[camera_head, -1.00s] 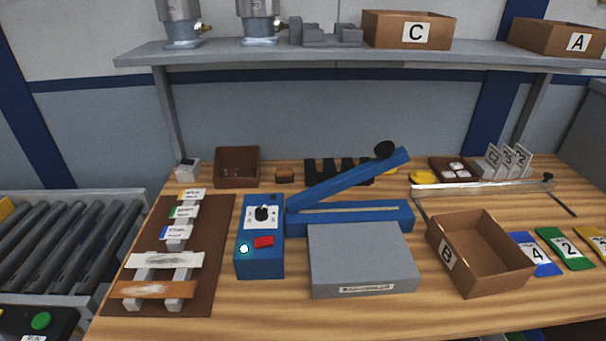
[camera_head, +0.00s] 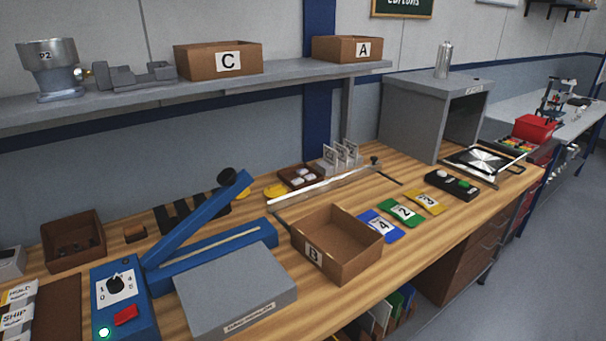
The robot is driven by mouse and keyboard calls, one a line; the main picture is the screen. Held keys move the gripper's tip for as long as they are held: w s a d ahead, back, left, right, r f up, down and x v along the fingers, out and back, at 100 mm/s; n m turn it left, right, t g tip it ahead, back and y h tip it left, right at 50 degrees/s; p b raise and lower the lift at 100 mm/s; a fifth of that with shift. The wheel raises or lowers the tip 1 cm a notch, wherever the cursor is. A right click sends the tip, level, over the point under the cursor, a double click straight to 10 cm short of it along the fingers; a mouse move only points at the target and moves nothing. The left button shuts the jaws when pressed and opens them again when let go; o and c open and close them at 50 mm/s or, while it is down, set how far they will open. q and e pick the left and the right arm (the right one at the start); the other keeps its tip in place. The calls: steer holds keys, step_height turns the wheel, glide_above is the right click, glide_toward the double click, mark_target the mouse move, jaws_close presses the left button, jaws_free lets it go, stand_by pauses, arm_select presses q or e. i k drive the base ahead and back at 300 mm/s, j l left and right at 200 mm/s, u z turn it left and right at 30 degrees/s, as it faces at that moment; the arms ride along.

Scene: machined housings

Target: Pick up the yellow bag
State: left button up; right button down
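A flat yellow bag (camera_head: 424,202) with a white number label, apparently 3, lies on the wooden bench. It is the rightmost of a row of three, beside a green bag (camera_head: 402,212) labelled 2 and a blue bag (camera_head: 380,226) labelled 4. Nothing covers it. Neither of my grippers shows in the head view.
The open cardboard box B (camera_head: 338,255) stands left of the blue bag. A black button box (camera_head: 453,185) lies right of the yellow bag. A grey cabinet (camera_head: 408,119) stands behind, and a long metal bar (camera_head: 325,186) lies behind box B. Bench in front of the bags is clear.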

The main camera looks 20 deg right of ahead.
mark_target(434, 207)
steer(key=z, duration=1.4)
